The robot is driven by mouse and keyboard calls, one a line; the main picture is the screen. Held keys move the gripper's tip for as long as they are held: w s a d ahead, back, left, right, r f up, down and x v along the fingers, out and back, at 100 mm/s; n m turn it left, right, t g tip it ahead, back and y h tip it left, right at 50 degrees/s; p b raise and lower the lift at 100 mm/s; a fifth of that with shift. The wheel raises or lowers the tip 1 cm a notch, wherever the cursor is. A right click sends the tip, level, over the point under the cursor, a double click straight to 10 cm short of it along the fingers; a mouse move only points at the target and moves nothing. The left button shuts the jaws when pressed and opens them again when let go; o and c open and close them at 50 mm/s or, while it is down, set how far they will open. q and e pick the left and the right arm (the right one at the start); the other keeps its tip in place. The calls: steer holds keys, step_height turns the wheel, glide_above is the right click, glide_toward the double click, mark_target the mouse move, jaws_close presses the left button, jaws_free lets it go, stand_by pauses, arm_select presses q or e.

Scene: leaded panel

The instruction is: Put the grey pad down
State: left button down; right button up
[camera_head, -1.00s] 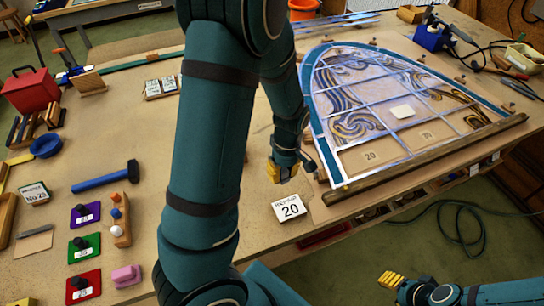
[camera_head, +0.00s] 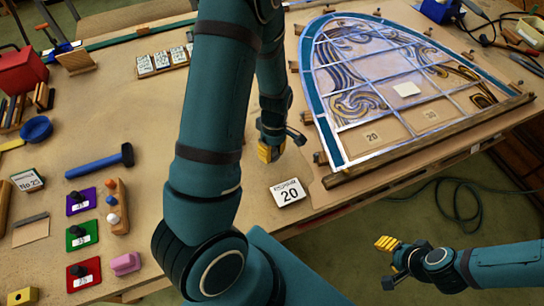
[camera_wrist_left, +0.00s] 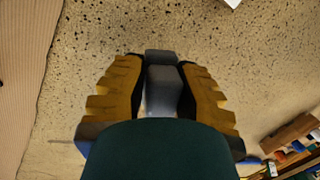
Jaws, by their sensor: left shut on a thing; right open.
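The pad is not distinct in the head view. I cannot tell whether it touches the bench. My right gripper (camera_head: 386,244) is open and empty, off the bench's front edge above the floor.
A wooden bar (camera_head: 430,150) edges the panel. Bare bench (camera_head: 150,110) lies left of my left arm.

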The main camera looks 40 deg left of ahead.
arm_select(q)
step_height(320, 180, down, 2)
steer(key=shift+f, duration=0.25)
steer(key=shift+w+f, duration=0.1)
steer(key=shift+f, duration=0.05)
steer(key=shift+f, duration=0.15)
steer(key=c, duration=0.9)
jaws_free()
steer(key=shift+o, duration=0.2)
